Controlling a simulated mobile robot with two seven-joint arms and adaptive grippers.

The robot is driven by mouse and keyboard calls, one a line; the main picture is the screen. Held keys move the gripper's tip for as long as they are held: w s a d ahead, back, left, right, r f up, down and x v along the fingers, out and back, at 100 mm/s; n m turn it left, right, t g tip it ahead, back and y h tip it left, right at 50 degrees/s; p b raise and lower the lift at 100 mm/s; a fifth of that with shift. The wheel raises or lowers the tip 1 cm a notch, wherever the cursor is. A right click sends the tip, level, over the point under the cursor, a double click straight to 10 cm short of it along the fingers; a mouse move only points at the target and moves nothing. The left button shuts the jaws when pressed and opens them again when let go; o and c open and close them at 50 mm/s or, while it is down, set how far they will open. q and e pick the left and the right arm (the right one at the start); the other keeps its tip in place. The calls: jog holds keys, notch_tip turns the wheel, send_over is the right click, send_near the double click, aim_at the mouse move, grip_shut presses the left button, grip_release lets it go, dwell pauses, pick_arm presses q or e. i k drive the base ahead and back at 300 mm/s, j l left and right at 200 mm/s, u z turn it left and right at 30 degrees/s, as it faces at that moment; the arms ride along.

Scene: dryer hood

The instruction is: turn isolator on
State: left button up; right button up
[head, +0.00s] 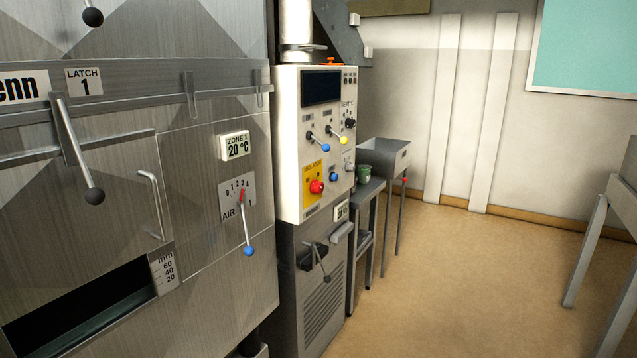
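The isolator is a red knob (317,187) on a yellow plate (313,184) labelled as the isolator. It sits low on the left side of the white control panel (290,150). The markings on the plate are too small to read, so I cannot tell its setting. Neither of my grippers shows in the head view.
The steel dryer front with a black-knobbed latch lever (75,150) and a blue-knobbed air lever (246,225) fills the left. A grey cabinet (322,300) stands under the panel. Small side tables (368,190) stand beyond it.

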aim_at(316, 186)
jog(key=i+l+u, duration=0.15)
jog(key=i+l, duration=0.3)
jog(key=i+l+u, duration=0.1)
jog(key=i+l, duration=0.35)
jog(key=i+l+u, duration=0.15)
jog(key=i+l, duration=0.25)
jog(key=l, duration=0.25)
